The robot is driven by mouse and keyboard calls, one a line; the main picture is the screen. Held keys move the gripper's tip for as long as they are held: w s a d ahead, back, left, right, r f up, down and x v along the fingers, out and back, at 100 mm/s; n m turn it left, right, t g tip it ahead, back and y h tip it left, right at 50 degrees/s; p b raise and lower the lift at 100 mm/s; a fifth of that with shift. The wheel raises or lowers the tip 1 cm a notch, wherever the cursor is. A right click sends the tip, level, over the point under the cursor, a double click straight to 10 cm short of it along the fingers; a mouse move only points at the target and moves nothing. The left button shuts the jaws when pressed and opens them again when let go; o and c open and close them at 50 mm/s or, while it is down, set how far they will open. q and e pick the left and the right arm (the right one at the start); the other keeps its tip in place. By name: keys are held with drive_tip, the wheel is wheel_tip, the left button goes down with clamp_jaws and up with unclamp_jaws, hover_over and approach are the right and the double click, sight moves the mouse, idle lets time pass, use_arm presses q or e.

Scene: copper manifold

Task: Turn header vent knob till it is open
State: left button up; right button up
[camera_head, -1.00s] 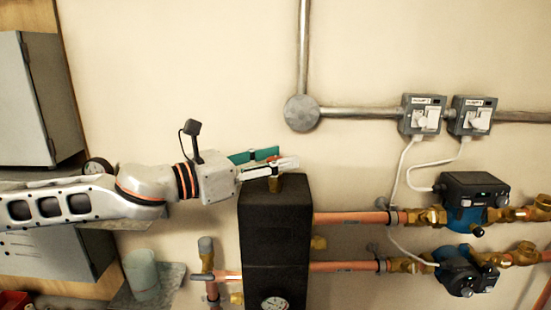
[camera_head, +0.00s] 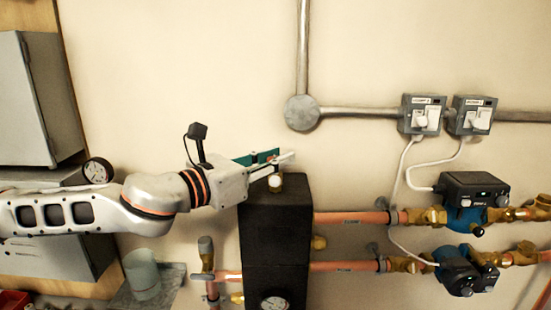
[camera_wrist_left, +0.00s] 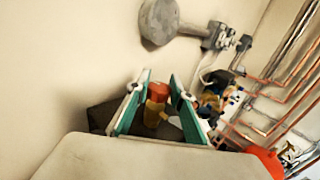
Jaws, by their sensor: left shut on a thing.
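The header vent is a small brass fitting (camera_head: 276,188) on top of the tall black header block (camera_head: 262,225). In the left wrist view its red knob (camera_wrist_left: 158,91) sits on the brass body (camera_wrist_left: 153,115), between my two green-faced fingers. My left gripper (camera_head: 277,164) reaches in from the left above the block and is shut on the knob. In the head view the fingers cover most of the knob, so its angle is hard to tell. My right gripper is not in view.
Copper pipes (camera_head: 350,218) run right from the block to two blue pumps (camera_head: 465,216). Grey switch boxes (camera_head: 422,115) and conduit are on the wall above. A grey cabinet (camera_head: 40,100) and pale cup (camera_head: 141,274) stand left.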

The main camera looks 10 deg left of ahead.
use_arm(q)
drive_tip(key=n+t+y, duration=0.1)
drive_tip(key=n+y, duration=0.1)
drive_tip(key=n+t+y, duration=0.1)
drive_tip(key=n+y, duration=0.1)
drive_tip(key=y, duration=0.1)
drive_tip(key=shift+s+d+f+y, duration=0.1)
drive_tip(key=shift+d+y, duration=0.1)
drive_tip(key=shift+y, duration=0.1)
drive_tip(key=n+y, duration=0.2)
drive_tip(key=y, duration=0.1)
drive_tip(key=n+y, duration=0.2)
drive_tip(key=y, duration=0.1)
drive_tip(key=shift+t+y, duration=0.3)
drive_tip(key=n+y, duration=0.3)
drive_tip(key=y, duration=0.1)
drive_tip(key=shift+a+g, duration=0.1)
drive_tip(key=shift+g, duration=0.3)
drive_tip(key=shift+a+n+g+y, duration=0.1)
drive_tip(key=shift+n+g+y, duration=0.55)
drive_tip(key=shift+y, duration=0.65)
drive_tip(key=shift+n, duration=0.35)
drive_tip(key=o, duration=1.1)
drive_tip(key=shift+o, duration=0.2)
drive_tip(key=shift+r, duration=0.2)
wheel_tip(320, 180, up, 10)
drive_tip(key=shift+f, duration=0.1)
